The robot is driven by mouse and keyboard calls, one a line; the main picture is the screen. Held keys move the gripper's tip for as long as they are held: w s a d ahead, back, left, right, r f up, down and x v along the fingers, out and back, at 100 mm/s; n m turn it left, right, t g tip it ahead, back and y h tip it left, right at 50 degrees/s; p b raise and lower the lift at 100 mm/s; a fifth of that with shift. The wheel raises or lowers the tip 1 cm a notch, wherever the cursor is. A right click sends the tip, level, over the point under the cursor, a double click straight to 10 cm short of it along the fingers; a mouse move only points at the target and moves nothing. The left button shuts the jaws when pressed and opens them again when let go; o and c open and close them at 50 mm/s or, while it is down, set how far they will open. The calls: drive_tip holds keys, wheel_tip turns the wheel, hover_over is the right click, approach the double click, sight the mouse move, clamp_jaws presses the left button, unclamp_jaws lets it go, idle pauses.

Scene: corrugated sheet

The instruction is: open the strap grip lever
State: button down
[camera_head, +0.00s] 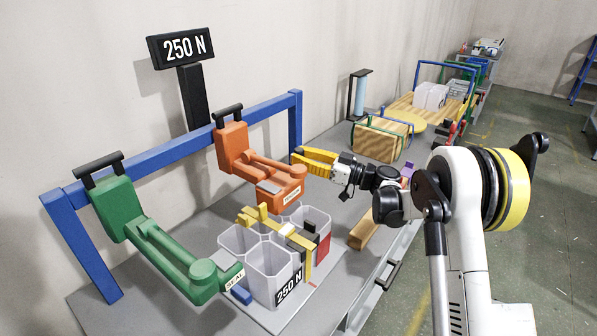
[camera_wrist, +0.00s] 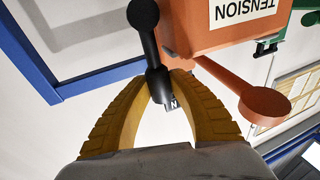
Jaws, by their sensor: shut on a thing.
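The orange tool (camera_head: 245,155), labelled TENSION, hangs on the blue frame. It also shows large at the top of the wrist view (camera_wrist: 215,20). A short black lever (camera_wrist: 147,22) with a rounded end stands beside its body. My gripper (camera_wrist: 165,82) has its yellow fingers closed around the lower part of this lever. In the head view my gripper (camera_head: 297,157) reaches in from the right to the right side of the orange tool. The lever is hard to make out there.
A green tool (camera_head: 122,208) labelled SEAL hangs on the blue frame (camera_head: 175,150) to the left. Clear containers (camera_head: 270,270) marked 250 N stand on the grey bench below. A 250 N sign (camera_head: 182,47) stands behind. Wooden crates (camera_head: 378,140) lie farther back.

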drive_tip(key=shift+w+d+f+m+t+y+b, duration=0.1)
drive_tip(key=shift+w+d+m+t+b, duration=0.15)
drive_tip(key=shift+w+m, duration=0.4)
drive_tip(key=shift+w+d+f+m+t+y+b, duration=0.15)
drive_tip(key=shift+d+m, duration=0.25)
drive_tip(key=shift+m, duration=0.55)
drive_tip(key=shift+w+d+f+m+t+y+b, duration=0.1)
drive_tip(key=shift+w+d+m+t, duration=0.15)
drive_tip(key=shift+w+m, duration=0.4)
drive_tip(key=shift+s, duration=0.15)
drive_tip(key=c, duration=1.4)
unclamp_jaws()
drive_tip(key=shift+d, duration=0.1)
drive_tip(key=shift+c, duration=0.2)
drive_tip(key=v, duration=1.2)
